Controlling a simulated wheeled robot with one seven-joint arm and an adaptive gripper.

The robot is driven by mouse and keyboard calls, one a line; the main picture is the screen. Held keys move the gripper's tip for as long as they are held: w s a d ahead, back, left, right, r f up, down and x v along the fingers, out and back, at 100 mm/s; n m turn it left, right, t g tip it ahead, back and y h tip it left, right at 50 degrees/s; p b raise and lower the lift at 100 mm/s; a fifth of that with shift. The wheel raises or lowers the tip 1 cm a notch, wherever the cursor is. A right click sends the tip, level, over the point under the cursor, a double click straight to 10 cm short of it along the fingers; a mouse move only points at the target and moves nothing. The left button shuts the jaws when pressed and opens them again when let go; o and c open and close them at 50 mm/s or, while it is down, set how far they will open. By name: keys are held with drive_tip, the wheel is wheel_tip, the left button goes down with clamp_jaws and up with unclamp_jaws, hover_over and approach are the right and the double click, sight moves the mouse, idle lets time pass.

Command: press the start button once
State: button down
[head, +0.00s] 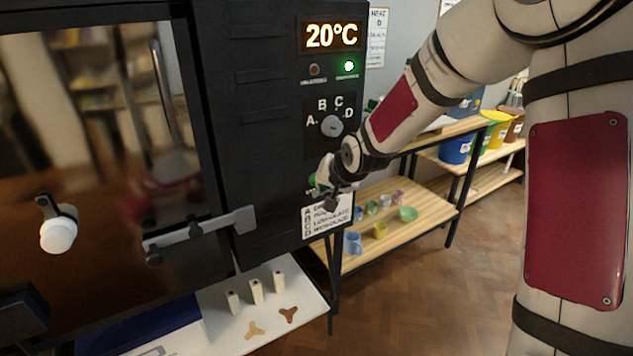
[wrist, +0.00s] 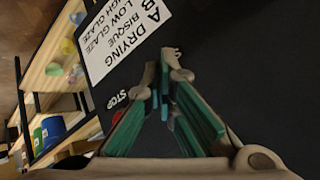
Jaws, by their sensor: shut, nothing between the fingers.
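The kiln's black control panel (head: 270,120) fills the middle of the head view. My gripper (head: 322,190) is at its lower part, above the printed label. In the wrist view my gripper (wrist: 165,78) is shut and empty, its green-padded fingers pointing at the black panel. The start button is not clearly seen; the fingers may hide it. A small green patch beside the gripper in the head view could be the button or a finger pad. A red button (wrist: 118,117) by the word STOP is partly hidden by a finger. I cannot tell whether the fingertips touch the panel.
The display (head: 331,36) reads 20°C. A green lamp (head: 348,66) is lit; the red lamp (head: 314,70) beside it looks dark. A round dial (head: 332,125) has letters A to D. The kiln door latch (head: 200,232) sticks out left. A wooden shelf (head: 425,215) with pottery stands right.

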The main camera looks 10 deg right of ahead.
drive_tip(key=shift+w+a, duration=0.15)
drive_tip(key=shift+w, duration=0.3)
idle(0.8)
drive_tip(key=shift+s, duration=0.1)
drive_tip(key=shift+s+d+p, duration=0.3)
drive_tip(key=shift+s+p, duration=0.15)
drive_tip(key=shift+s, duration=0.3)
drive_tip(key=shift+s+d+p, duration=0.25)
drive_tip(key=shift+s+p, duration=0.3)
drive_tip(key=shift+s, duration=0.25)
drive_tip(key=shift+s+d+p, duration=0.25)
drive_tip(key=shift+s+p, duration=0.3)
drive_tip(key=shift+s, duration=0.25)
drive_tip(key=shift+s+d+p, duration=0.25)
drive_tip(key=shift+s+p, duration=0.3)
drive_tip(key=shift+s, duration=0.25)
